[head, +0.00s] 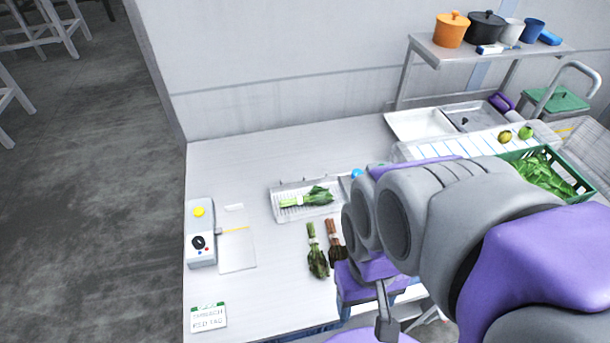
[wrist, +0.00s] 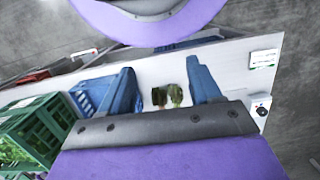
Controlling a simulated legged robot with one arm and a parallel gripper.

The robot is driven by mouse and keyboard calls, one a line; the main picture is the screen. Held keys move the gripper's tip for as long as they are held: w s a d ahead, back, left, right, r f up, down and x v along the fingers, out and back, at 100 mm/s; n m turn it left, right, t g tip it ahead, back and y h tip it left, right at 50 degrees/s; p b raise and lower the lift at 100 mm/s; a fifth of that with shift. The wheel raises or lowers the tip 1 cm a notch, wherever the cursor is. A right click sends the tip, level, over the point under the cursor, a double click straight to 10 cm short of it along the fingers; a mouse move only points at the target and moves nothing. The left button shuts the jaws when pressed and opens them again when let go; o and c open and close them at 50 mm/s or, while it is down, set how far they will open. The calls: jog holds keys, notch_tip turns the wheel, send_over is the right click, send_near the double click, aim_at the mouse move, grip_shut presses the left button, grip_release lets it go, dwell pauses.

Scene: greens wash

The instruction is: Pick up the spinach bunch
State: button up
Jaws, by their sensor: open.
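Two leafy bunches lie side by side on the white table, a green one with a pale band (head: 317,252) and a darker one with reddish-brown stems (head: 336,240). Another green bunch with pale stems (head: 312,197) lies in a shallow white tray (head: 283,213). I cannot tell for sure which is the spinach bunch. In the wrist view my gripper (wrist: 161,68) is open and empty. Two small, blurred bunches (wrist: 167,95) show between its blue fingers, on the table some way off. In the head view my arm covers part of the table's right side.
A green crate of leaves (head: 505,155) stands at the right. A blue crate (wrist: 90,92) shows in the wrist view. A shelf with pots (head: 485,53) is behind.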

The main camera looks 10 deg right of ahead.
jog(key=w+f+m+y+b, duration=0.15)
jog(key=w+m, duration=0.25)
jog(key=w, duration=0.8)
jog(key=w+f+m+t+y, duration=0.15)
jog(key=w+m, duration=0.25)
jog(key=w, duration=0.7)
jog(key=w+f+m+g+y, duration=0.15)
jog(key=w+m, duration=0.25)
jog(key=w, duration=0.8)
jog(key=m+t+b, duration=0.2)
jog(key=m+b, duration=0.2)
jog(key=m, duration=0.2)
send_over(305, 196)
jog(key=d, duration=0.1)
jog(key=f, duration=1.8)
jog(key=shift+s+d+f, duration=0.2)
jog(key=shift+s, duration=0.05)
jog(key=shift+w+d+b+x, duration=0.15)
jog(key=shift+b+x, duration=0.25)
jog(key=shift+x, duration=0.95)
jog(key=shift+w+d+b+x, duration=0.1)
jog(key=shift+d+b+x, duration=0.25)
jog(key=shift+x, duration=1.05)
jog(key=shift+s+a+f, duration=0.1)
grip_shut()
